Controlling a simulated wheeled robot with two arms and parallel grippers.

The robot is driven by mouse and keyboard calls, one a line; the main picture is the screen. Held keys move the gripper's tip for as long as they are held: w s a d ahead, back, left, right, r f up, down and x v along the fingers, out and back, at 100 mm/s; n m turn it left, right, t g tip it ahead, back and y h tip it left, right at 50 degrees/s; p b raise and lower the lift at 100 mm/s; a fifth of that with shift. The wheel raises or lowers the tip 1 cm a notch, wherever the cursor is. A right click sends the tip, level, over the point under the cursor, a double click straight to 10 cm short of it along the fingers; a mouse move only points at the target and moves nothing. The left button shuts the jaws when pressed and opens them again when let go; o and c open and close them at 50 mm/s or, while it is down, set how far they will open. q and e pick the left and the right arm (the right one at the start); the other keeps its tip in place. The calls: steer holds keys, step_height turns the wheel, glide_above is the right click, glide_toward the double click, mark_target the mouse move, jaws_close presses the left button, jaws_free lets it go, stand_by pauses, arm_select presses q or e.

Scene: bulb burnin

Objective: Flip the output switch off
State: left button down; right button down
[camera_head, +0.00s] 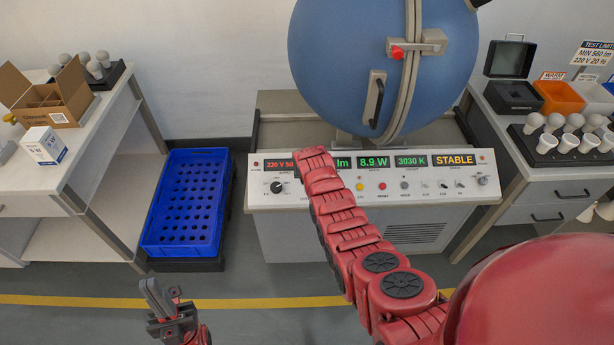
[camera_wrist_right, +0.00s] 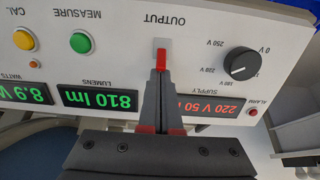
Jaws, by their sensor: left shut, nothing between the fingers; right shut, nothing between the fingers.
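The output switch is a small red toggle (camera_wrist_right: 161,58) on a pale plate below the OUTPUT label, seen upside down in the right wrist view. My right gripper (camera_wrist_right: 161,76) is shut and empty, with its dark fingertips right at the toggle. I cannot tell whether they touch it or which way it is thrown. In the head view my right arm covers the switch and the right gripper. The control panel (camera_head: 330,196) shows lit readings and STABLE. My left gripper (camera_head: 160,296) is shut and empty at the lower left, well away from the panel.
Beside the switch are a black supply knob (camera_wrist_right: 240,63) and a green measure button (camera_wrist_right: 81,42). A blue sphere (camera_head: 345,60) stands above the panel. A blue crate (camera_head: 185,242) is on the floor to the left. Tables with bulbs stand at both sides.

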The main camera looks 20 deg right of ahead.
steer(key=shift+s+r+t+p, duration=0.1)
steer(key=shift+s+t+p, duration=0.3)
steer(key=shift+p, duration=0.45)
steer(key=shift+a+t, duration=0.1)
steer(key=shift+t, duration=0.2)
steer(key=shift+s+f+t+h, duration=0.2)
steer(key=shift+f+t+h, duration=0.05)
steer(key=shift+t+h, duration=0.05)
steer(key=t+b, duration=0.1)
steer(key=b, duration=0.2)
steer(key=s+f+t+b, duration=0.1)
steer(key=b, duration=0.2)
steer(key=f+t+h+b, duration=0.1)
steer(key=t+b, duration=0.1)
steer(key=b, duration=0.1)
steer(key=shift+s+a, duration=0.3)
steer(key=shift+s, duration=0.05)
steer(key=shift+r+p, duration=0.4)
steer(key=shift+r, duration=0.45)
steer(key=shift+w, duration=0.1)
steer(key=shift+s+a+r, duration=0.2)
steer(key=shift+s, duration=0.6)
